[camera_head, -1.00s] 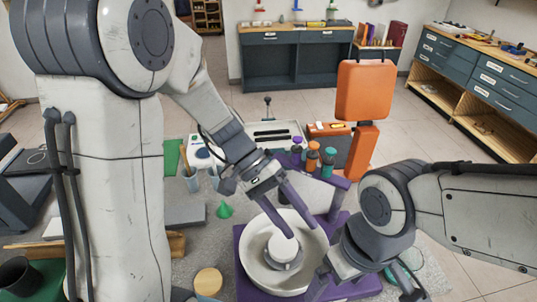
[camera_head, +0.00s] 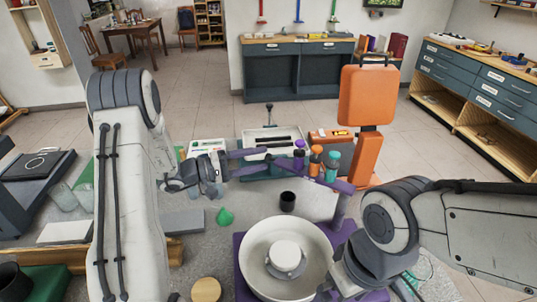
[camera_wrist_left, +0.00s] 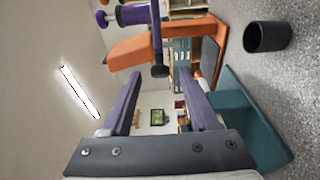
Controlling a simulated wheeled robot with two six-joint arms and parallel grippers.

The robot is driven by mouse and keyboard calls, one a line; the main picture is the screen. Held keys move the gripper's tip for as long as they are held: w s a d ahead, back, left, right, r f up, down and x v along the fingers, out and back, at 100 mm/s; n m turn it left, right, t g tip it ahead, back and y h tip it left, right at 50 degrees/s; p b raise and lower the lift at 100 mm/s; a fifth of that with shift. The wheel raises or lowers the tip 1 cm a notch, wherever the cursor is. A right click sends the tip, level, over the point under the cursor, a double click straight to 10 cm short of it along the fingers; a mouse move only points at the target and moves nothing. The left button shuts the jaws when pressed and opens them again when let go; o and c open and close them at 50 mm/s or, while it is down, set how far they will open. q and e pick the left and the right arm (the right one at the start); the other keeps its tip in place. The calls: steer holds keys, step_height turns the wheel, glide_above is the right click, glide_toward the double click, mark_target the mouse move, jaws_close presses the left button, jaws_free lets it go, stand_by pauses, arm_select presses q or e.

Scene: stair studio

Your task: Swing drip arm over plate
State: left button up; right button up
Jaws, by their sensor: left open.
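The plate is a white disc (camera_head: 285,256) in the middle of a wide pale basin (camera_head: 248,250) on a purple base. The drip arm (camera_head: 345,187) is a purple bar behind the basin, beside purple, orange and teal bottles (camera_head: 315,160). It appears to reach left, away from above the plate. My left gripper (camera_head: 268,159) is open and empty, its purple fingers pointing right toward the bottles. In the left wrist view a purple bar with a dark knob (camera_wrist_left: 160,71) shows between and beyond the open fingers. My right gripper is mostly hidden at the lower right.
A black cup (camera_head: 287,201) and a green cone (camera_head: 225,217) stand on the grey table behind and left of the basin. A wooden disc (camera_head: 206,290) lies at front left.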

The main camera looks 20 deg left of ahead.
mark_target(268, 158)
arm_select(q)
steer(key=shift+p+x, duration=0.3)
steer(key=shift+x, duration=1.35)
steer(key=shift+c, duration=0.3)
jaws_close()
